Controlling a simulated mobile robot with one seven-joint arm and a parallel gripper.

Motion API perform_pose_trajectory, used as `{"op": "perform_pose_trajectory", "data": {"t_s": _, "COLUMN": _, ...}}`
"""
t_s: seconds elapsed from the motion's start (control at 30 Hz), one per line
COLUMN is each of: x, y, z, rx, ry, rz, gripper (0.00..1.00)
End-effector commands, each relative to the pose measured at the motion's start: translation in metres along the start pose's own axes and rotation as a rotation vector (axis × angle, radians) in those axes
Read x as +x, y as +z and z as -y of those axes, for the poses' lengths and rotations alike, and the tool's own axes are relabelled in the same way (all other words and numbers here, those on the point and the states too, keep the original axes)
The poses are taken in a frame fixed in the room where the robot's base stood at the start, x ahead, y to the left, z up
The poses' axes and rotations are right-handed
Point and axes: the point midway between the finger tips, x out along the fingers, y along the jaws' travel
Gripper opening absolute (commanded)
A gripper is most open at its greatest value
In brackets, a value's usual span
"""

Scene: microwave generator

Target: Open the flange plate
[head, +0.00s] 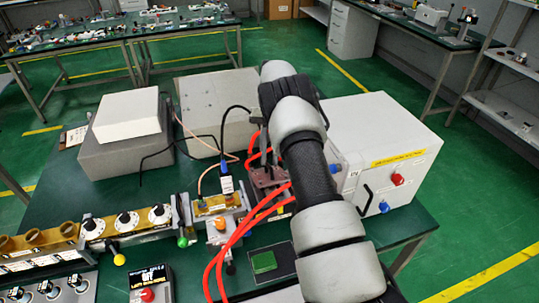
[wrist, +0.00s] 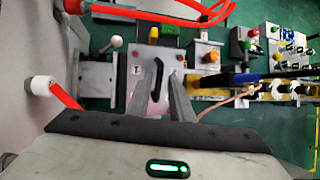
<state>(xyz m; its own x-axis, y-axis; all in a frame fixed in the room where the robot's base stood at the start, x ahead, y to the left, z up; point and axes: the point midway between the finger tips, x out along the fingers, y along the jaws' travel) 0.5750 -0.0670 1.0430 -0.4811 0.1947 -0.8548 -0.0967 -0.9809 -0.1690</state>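A grey metal plate (wrist: 140,62), which I take for the flange plate, faces the wrist camera at upper centre. It has a dark curved handle or slot in its middle, small labels and bolts. My gripper (wrist: 166,73) points at this plate, its two grey fingers apart with the dark curved part showing between them. I cannot tell whether the fingers touch it. In the head view my arm covers the gripper, and only a brownish metal part (head: 268,176) shows beside the arm where the plate may be.
Red hoses (head: 233,240) loop left of my arm, and one crosses the top of the wrist view. A white box (head: 385,140) with knobs stands right of the arm. A row of waveguide parts (head: 125,222) lies left.

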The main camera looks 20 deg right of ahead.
Motion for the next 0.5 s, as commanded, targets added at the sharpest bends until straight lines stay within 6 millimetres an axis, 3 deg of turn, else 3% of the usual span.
{"op": "perform_pose_trajectory", "data": {"t_s": 0.33, "x": 0.0, "y": 0.0, "z": 0.0, "rx": 0.0, "ry": -0.001, "rz": 0.0, "gripper": 0.28}}
{"op": "perform_pose_trajectory", "data": {"t_s": 0.5, "x": -0.015, "y": 0.008, "z": 0.003, "rx": -0.001, "ry": -0.001, "rz": -0.004, "gripper": 0.28}}
